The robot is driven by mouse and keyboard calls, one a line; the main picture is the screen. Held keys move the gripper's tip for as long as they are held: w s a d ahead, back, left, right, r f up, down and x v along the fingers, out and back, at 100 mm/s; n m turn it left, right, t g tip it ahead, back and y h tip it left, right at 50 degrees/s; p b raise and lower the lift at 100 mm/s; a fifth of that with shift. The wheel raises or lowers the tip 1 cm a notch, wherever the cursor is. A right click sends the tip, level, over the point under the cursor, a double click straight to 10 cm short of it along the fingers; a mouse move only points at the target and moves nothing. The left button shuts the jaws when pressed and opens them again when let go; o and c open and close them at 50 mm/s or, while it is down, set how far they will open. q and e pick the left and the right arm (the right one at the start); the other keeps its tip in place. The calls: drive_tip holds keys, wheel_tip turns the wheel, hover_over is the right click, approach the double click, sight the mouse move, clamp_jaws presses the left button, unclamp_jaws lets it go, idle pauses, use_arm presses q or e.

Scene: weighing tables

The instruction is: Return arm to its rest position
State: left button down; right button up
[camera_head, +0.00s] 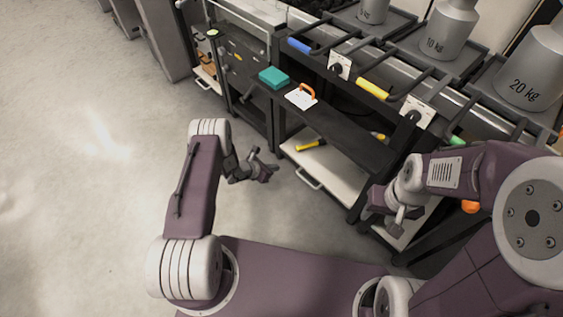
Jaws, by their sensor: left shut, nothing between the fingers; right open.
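My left arm (193,190) comes in from the left and is bent, its links purple and white. My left gripper (270,170) hangs over the grey floor, in front of the dark workbench, and holds nothing. Its fingers are small and dark in the picture. My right arm (470,172) reaches in from the right edge. My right gripper (392,222) is near the front of the bench's right part, low and partly hidden by its own wrist. I see nothing in it.
The black bench shelf (345,135) carries a teal box (273,78) and a white item with an orange handle (301,97). A yellow-handled tool (311,145) lies on the lower shelf. Weights marked 10 kg (447,30) and 20 kg (533,75) stand behind. Open floor (80,200) lies left.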

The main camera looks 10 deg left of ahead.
use_arm(q)
drive_tip(key=shift+s+a+r, duration=0.15)
drive_tip(key=shift+s+a, duration=0.05)
drive_tip(key=shift+s, duration=0.05)
drive_tip(key=s+d+r+m+g+p, duration=0.1)
drive_tip(key=s+d+r+m+g, duration=0.1)
drive_tip(key=s+r+m, duration=0.4)
drive_tip(key=s+d+r+m+g+h+p, duration=0.1)
drive_tip(key=s+d+r+m+g, duration=0.15)
drive_tip(key=r, duration=0.55)
drive_tip(key=s+d+r+m+g+p, duration=0.2)
drive_tip(key=s+r+m, duration=0.1)
drive_tip(key=r+m, duration=0.35)
drive_tip(key=s+a+r+m+y+p, duration=0.3)
drive_tip(key=s+a+r+m+y, duration=0.4)
drive_tip(key=s+r+m, duration=0.7)
wheel_tip(320, 180, up, 37)
drive_tip(key=a+p, duration=0.1)
drive_tip(key=p, duration=3.6)
drive_tip(key=shift+a+r+h, duration=0.15)
drive_tip(key=shift+a+h, duration=0.05)
drive_tip(key=shift+h, duration=0.1)
